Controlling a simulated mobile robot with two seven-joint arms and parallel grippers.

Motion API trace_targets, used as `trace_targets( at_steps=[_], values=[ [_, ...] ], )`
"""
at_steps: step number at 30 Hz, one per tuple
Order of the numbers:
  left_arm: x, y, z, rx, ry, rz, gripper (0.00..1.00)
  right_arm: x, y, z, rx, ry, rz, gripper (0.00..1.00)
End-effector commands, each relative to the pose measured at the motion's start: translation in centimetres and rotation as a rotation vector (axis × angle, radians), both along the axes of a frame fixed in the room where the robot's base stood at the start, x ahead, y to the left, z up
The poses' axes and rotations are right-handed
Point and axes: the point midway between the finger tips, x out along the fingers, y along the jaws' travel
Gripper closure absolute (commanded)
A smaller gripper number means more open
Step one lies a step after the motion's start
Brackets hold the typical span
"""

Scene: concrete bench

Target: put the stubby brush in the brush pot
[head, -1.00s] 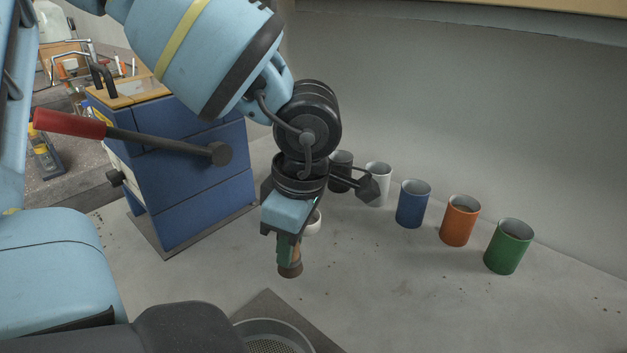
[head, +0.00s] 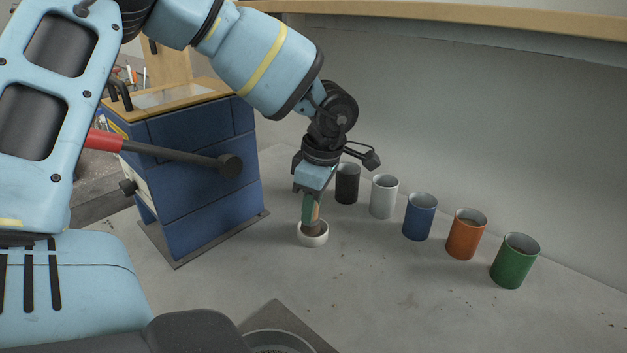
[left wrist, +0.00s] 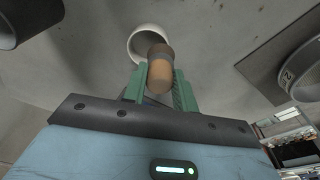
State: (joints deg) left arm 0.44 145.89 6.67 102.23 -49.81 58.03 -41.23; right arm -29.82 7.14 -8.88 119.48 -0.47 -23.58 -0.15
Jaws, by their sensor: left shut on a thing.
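My left gripper (head: 311,212) is shut on the stubby brush (head: 316,226), a short thing with a wooden handle and a dark brown lower end that points down. In the left wrist view the brush (left wrist: 160,72) sits between the green fingers. The small white pot (head: 313,241), taken as the brush pot, stands on the bench right below. The brush's lower end overlaps the pot's opening in the head view. In the left wrist view it covers part of the white pot (left wrist: 133,46). I cannot tell how far it is inside the rim. My right gripper is not in view.
A row of cups stands behind and right: black (head: 347,184), white (head: 383,198), blue (head: 419,219), orange (head: 466,236) and green (head: 514,263). A round metal container (head: 282,341) is at the front. The bench front right is clear.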

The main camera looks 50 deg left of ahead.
Motion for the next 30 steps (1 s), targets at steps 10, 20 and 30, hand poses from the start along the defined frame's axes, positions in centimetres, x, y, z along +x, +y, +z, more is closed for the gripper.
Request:
trace_targets(
  at_steps=[10, 20, 30],
  values=[
    [0.7, 0.6, -0.1, 0.0, 0.001, 0.001, 0.9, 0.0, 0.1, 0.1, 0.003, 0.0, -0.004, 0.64],
    [1.5, 1.4, -3.3, -0.001, 0.002, -0.001, 0.9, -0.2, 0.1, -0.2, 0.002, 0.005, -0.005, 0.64],
    [1.5, 1.3, -3.6, -0.001, 0.0, -0.001, 0.9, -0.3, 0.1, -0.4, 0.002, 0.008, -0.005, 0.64]
  ],
)
